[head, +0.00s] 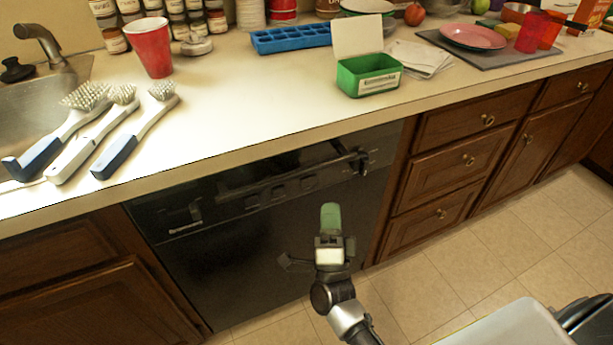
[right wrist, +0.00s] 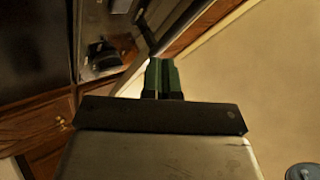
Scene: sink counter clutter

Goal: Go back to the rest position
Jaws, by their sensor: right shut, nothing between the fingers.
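My right gripper (head: 330,215) is in front of the black dishwasher (head: 270,225), below the counter's front edge. Its green fingers are shut with nothing between them. The shut fingers also show in the right wrist view (right wrist: 163,76), with the dishwasher and cabinets to the left and floor to the right. My left gripper is in neither view.
The counter (head: 250,100) holds three brushes (head: 100,125), a red cup (head: 151,47), a blue tray (head: 290,38), a green box (head: 368,76) and a mat with a pink plate (head: 472,37). A sink (head: 30,105) is at left.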

